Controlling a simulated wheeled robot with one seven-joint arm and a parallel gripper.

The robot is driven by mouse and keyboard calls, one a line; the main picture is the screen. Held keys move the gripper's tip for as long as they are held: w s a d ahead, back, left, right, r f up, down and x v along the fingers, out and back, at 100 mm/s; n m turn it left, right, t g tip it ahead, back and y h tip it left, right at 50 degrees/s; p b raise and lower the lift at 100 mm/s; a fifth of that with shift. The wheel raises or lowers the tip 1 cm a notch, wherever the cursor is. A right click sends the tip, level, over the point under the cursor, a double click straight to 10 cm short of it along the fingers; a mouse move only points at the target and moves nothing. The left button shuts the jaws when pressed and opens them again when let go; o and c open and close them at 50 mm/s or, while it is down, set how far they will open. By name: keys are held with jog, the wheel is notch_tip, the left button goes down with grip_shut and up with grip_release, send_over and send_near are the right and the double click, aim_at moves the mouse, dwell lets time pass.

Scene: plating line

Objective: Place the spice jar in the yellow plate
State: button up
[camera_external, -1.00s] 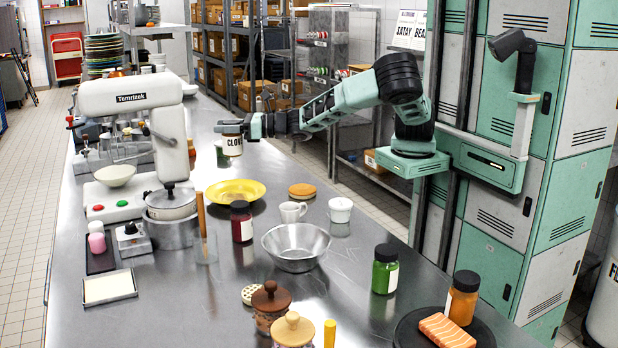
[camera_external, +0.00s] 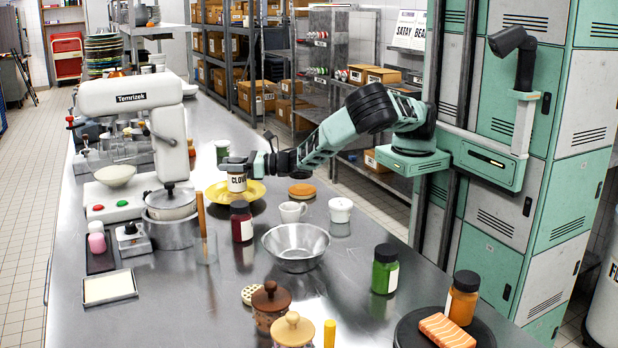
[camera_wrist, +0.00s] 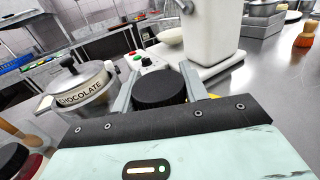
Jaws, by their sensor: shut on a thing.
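The spice jar (camera_external: 237,183), with a white label reading "CLOV" and a dark lid, is upright in my gripper (camera_external: 237,164). In the wrist view its round black lid (camera_wrist: 160,90) sits between the two fingers of my gripper (camera_wrist: 160,88), which are shut on it. The yellow plate (camera_external: 255,193) lies on the steel counter. The jar appears over or in the left part of the plate; I cannot tell whether its base touches it. In the wrist view only a small yellow bit of the plate (camera_wrist: 213,96) shows beside the right finger.
A dark red jar (camera_external: 241,221) stands just in front of the plate. A white mug (camera_external: 292,211), a wooden disc (camera_external: 302,190) and a metal bowl (camera_external: 296,246) are to the right. A white Temrizek mixer (camera_external: 130,98) and a chocolate pot (camera_external: 172,205) stand to the left.

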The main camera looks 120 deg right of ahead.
aim_at(231, 174)
jog(key=shift+f, duration=1.5)
jog(key=shift+f, duration=0.1)
jog(key=shift+f, duration=0.15)
jog(key=o, duration=1.2)
jog(key=shift+r, duration=0.2)
jog(key=b+v, duration=0.2)
jog(key=v, duration=1)
